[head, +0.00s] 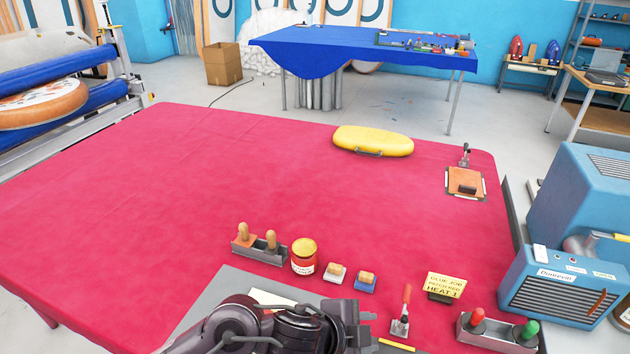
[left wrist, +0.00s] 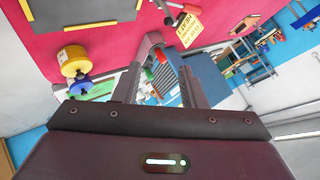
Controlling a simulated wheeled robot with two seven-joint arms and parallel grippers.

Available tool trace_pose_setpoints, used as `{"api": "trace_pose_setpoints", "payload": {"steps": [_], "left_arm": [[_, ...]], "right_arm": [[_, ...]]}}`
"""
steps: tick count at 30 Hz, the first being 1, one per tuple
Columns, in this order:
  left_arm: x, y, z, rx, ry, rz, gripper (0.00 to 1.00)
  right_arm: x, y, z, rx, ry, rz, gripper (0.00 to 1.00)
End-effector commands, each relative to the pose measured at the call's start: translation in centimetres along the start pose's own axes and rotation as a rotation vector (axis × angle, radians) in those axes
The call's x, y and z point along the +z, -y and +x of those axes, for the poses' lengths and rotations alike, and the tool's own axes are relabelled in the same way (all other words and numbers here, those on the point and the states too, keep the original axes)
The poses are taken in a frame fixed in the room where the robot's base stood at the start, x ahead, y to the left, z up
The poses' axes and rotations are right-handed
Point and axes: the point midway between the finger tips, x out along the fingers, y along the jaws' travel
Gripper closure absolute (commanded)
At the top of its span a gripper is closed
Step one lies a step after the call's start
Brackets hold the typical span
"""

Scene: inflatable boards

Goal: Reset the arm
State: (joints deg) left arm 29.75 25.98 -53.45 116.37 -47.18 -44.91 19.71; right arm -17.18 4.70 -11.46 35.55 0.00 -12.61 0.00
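My left arm comes in at the bottom of the head view, and its dark gripper end (head: 345,322) is over the front edge of the red-covered table (head: 200,190), near the grey mat. The fingers do not show clearly there. In the left wrist view, the two grey fingers of my left gripper (left wrist: 166,70) stand apart with a gap between them. No object shows held in the gap; a blue heater (left wrist: 180,72) shows beyond it. My right arm and gripper are in neither view.
A yellow board (head: 373,141) lies at the back. The table's left and middle are clear.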

Motion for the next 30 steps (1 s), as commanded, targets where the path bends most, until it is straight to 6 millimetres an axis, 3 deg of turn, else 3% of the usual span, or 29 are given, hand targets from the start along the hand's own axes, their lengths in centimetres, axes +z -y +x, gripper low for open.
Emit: {"api": "trace_pose_setpoints", "payload": {"steps": [2, 5, 10, 15, 18, 28, 30], "left_arm": [[-0.7, 0.9, -1.1, -0.083, -0.007, -0.141, 0.62], [0.6, 2.4, -2.9, -0.181, 0.034, -0.336, 0.62], [6.9, 2.4, -6.9, -0.288, 0.192, -0.7, 0.62], [13.5, -0.9, -10.8, -0.317, 0.378, -0.991, 0.62], [16.2, -3.2, -12.7, -0.314, 0.469, -1.114, 0.62], [21.8, -10.9, -18.4, -0.276, 0.721, -1.421, 0.62], [23.1, -11.6, -16.8, -0.268, 0.729, -1.422, 0.62]], "right_arm": [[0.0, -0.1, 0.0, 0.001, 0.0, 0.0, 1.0], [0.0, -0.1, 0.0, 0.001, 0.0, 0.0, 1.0], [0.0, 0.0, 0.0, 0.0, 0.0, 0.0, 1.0], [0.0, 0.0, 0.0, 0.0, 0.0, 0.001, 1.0], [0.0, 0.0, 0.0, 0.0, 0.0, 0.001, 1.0], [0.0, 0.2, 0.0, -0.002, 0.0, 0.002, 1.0], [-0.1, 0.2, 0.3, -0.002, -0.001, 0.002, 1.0]]}}
